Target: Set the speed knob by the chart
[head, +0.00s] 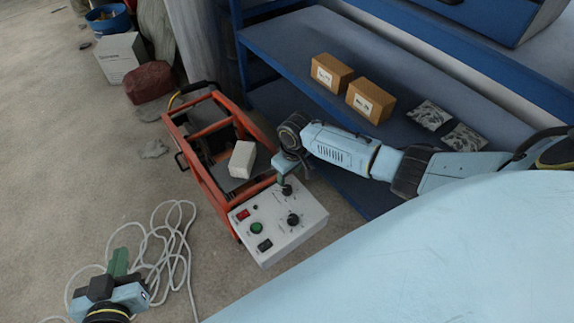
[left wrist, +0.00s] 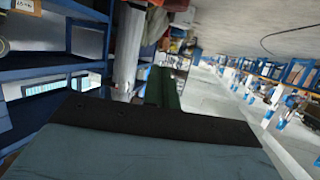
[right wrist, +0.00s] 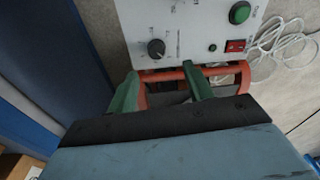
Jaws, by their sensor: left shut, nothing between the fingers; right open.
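A pale control panel (head: 275,240) sits on the front end of an orange cart. It carries two black knobs, a green button (head: 257,228) and a red switch (head: 243,214). The upper knob (head: 287,190) is just below my right gripper (head: 284,181). In the right wrist view this knob (right wrist: 156,48) shows just beyond and between the open green fingers (right wrist: 160,73), with nothing held. The lower knob (head: 293,219) is clear of the gripper. Scale marks around the knobs are too small to read. My left gripper (head: 118,264) is shut and empty, low at the left. I cannot make out a chart.
The orange cart frame (head: 185,175) holds a pale block (head: 242,159). A blue shelf (head: 300,48) with two cardboard boxes (head: 332,73) stands behind my right arm. A white cable (head: 165,245) lies coiled on the floor near my left gripper.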

